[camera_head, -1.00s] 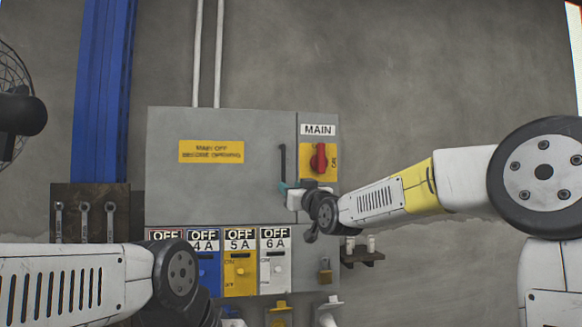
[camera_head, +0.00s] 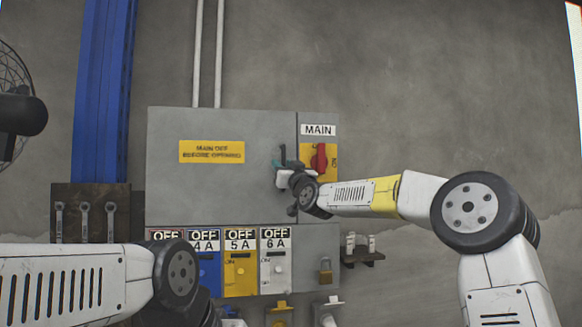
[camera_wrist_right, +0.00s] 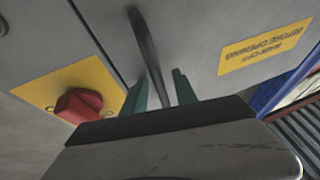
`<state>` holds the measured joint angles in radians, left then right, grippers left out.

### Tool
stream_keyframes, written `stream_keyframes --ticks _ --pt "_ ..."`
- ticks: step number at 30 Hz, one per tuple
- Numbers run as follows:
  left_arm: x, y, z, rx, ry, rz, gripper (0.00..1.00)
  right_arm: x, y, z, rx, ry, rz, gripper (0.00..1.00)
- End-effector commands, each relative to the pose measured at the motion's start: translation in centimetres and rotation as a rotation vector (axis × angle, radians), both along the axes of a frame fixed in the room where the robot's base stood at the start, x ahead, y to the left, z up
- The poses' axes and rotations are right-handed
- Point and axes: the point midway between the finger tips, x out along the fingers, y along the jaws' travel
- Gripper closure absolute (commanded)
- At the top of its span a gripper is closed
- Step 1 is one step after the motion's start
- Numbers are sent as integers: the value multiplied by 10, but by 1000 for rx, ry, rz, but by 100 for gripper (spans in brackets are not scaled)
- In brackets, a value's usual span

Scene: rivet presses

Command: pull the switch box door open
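The switch box door (camera_head: 200,185) is a flat grey panel with a yellow warning label (camera_head: 211,151); it looks closed. Its upright black handle (camera_wrist_right: 151,50) shows in the right wrist view; in the head view the gripper mostly covers it. My right gripper (camera_head: 283,162) is at the handle. In the right wrist view its two teal fingers (camera_wrist_right: 159,92) stand on either side of the handle, with gaps visible, so it is open around it. My left arm reaches in at lower left; its gripper is not visible.
A red MAIN knob (camera_head: 319,158) on a yellow plate sits just right of the handle. Wrenches (camera_head: 84,222) hang on a board at left.

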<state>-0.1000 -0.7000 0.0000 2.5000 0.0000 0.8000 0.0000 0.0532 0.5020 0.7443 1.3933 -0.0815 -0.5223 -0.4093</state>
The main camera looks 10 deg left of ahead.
Motion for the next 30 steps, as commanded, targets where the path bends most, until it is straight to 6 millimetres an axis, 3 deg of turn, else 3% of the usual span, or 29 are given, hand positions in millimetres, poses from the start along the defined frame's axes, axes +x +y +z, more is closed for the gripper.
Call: stream_keyframes --ticks 5,10,30 --pt "0 0 0 0 0 0 64 0 0 0 0 0 0 66" --pt "0 0 0 0 0 0 64 0 0 0 -1 0 0 99" --pt "0 0 0 0 0 0 64 0 0 0 -1 0 0 100"
